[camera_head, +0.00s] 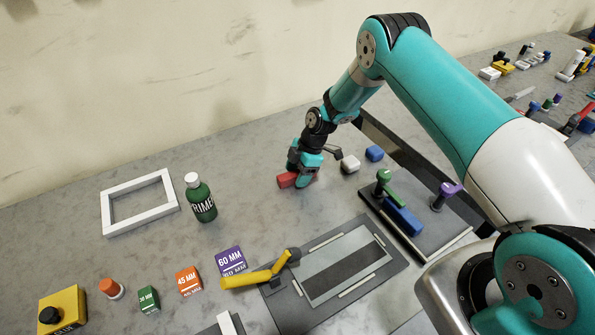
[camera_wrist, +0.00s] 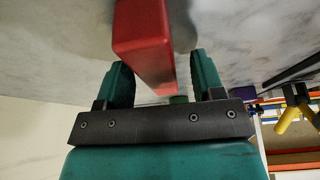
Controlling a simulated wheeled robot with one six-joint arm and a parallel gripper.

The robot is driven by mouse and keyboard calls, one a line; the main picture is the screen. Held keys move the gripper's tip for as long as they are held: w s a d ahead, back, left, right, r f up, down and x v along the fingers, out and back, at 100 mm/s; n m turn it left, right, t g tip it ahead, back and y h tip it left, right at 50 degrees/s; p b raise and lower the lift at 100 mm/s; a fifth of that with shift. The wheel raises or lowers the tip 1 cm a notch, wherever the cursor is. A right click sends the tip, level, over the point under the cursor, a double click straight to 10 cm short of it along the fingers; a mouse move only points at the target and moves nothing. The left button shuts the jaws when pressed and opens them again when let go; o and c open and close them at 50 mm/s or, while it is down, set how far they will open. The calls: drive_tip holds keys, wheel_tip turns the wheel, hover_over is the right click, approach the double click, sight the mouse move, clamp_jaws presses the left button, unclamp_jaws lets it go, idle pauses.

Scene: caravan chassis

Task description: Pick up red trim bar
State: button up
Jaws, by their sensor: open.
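The red trim bar (camera_head: 288,180) lies on the grey table near the back middle in the head view, partly hidden by my gripper (camera_head: 306,178). In the wrist view the red trim bar (camera_wrist: 145,45) reaches down from the top edge into the space between the two teal fingers of my gripper (camera_wrist: 160,80). The fingers stand apart on either side of the bar. A gap shows on the right side; on the left the finger is close to it, and I cannot tell whether it touches.
A white block (camera_head: 350,164) and a blue block (camera_head: 374,153) lie just right of the bar. A green bottle (camera_head: 201,200) and a white frame (camera_head: 140,203) are to the left. A dark fixture plate (camera_head: 335,262) lies in front. Table between bottle and bar is clear.

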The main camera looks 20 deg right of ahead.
drive_tip(key=shift+a+f, duration=0.1)
drive_tip(key=shift+f, duration=0.1)
drive_tip(key=c, duration=1)
drive_tip(key=shift+c, duration=0.2)
drive_tip(key=shift+r, duration=0.15)
